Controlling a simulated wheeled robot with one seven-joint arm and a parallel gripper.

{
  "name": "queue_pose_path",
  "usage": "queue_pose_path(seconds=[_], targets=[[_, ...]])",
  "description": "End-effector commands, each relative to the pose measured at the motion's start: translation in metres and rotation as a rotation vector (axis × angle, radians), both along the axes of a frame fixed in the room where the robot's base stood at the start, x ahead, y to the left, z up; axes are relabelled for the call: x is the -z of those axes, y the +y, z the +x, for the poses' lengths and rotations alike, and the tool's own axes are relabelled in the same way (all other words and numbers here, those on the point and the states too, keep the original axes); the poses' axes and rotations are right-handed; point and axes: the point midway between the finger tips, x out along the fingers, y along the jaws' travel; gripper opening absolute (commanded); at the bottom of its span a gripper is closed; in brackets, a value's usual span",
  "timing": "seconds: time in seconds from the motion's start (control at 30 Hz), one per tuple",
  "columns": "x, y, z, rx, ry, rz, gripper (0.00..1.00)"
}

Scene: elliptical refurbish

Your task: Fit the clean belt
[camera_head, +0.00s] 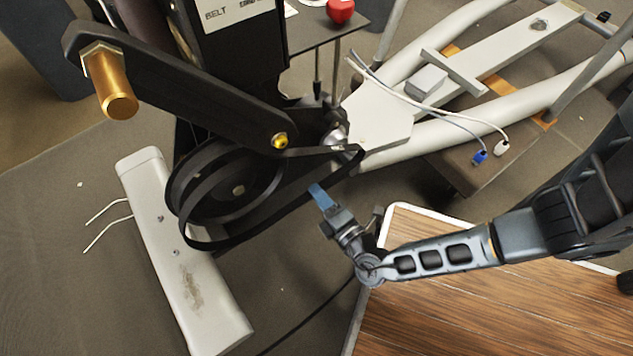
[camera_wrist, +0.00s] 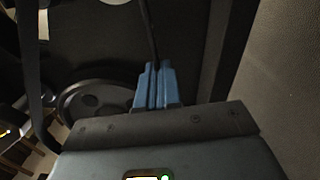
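The black belt (camera_head: 255,233) forms a long loop at the large dark pulley (camera_head: 238,188) on the left and reaches the small metal pulley (camera_head: 336,137) on the right. Its lower run hangs below the large pulley's rim. I cannot tell whether it sits in either groove. My gripper (camera_head: 317,192) has blue fingertips at the belt's lower run, between the pulleys. In the wrist view the fingertips (camera_wrist: 154,85) are together, with a thin black belt strand (camera_wrist: 150,35) rising from between them. The part inside the grip is hidden.
A black crank arm (camera_head: 180,85) with a brass pedal spindle (camera_head: 117,98) hangs over the large pulley. A pale foot bar (camera_head: 180,245) is at lower left. White frame rails (camera_head: 455,120) and loose cables (camera_head: 440,112) lie right. A wooden-topped table (camera_head: 480,310) is lower right.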

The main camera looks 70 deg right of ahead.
Motion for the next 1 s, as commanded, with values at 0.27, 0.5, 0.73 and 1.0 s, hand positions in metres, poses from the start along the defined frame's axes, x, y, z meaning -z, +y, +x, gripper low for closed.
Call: queue_pose_path(seconds=[0.27, 0.5, 0.73, 1.0], targets=[[0.000, -0.008, 0.013, 0.000, -0.001, -0.001, 0.00], [0.000, -0.018, 0.027, 0.001, -0.002, -0.001, 0.00], [0.000, -0.024, 0.036, 0.001, -0.001, -0.001, 0.00], [0.000, -0.026, 0.039, 0.001, -0.001, -0.001, 0.00]])
